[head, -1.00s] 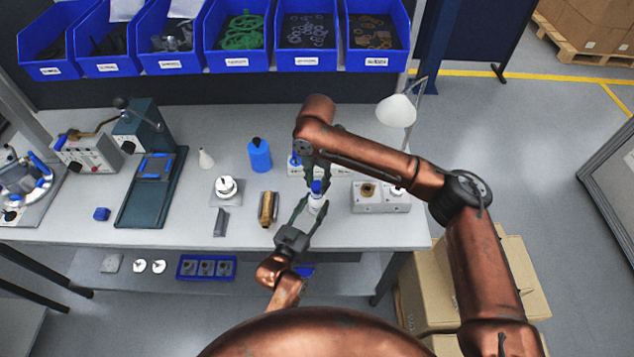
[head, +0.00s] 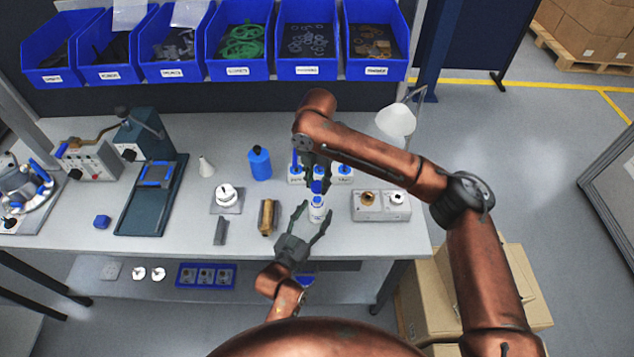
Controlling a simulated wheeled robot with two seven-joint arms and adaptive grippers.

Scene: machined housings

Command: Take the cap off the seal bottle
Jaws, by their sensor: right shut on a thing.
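The seal bottle (head: 317,213) is small and white with a blue band. It stands upright near the front edge of the bench. Its blue cap (head: 317,187) is at its top, between the fingers of my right gripper (head: 318,183), which reaches down from above and is shut on the cap. I cannot tell whether the cap is still seated on the neck or slightly raised. My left gripper (head: 317,211) is open, its fingers spread on either side of the bottle from the front. The fingers look apart from the bottle.
A grey fixture block (head: 381,206) is to the right, a brass part (head: 268,217) to the left. A blue bottle (head: 260,164) and a lamp (head: 397,120) stand further back. Blue bins (head: 237,71) line the back.

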